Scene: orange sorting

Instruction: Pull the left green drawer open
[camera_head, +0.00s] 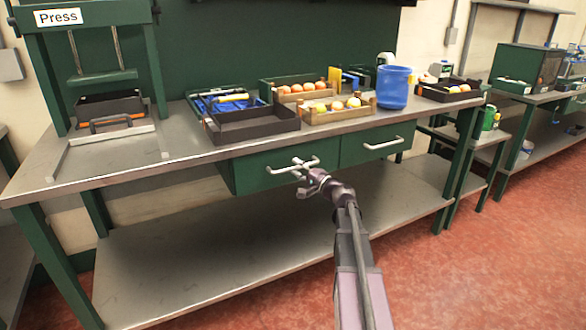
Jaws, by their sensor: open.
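The left green drawer (262,172) hangs under the workbench top, and its front looks flush with the right green drawer (358,148). Its pale bar handle (285,167) runs across the front. My gripper (305,172) is at the right part of this handle, with its fingers open. It overlaps the handle in the picture; I cannot tell whether the fingers touch it or are around it. My arm reaches in from the lower right and hides a little of the space below the drawer.
On the workbench (185,145) stand an empty dark tray (250,125), wooden crates of oranges and yellow fruit, a blue bucket (393,88) and a dark crate (432,94). A green press (85,60) stands at left. The lower shelf (210,260) is bare.

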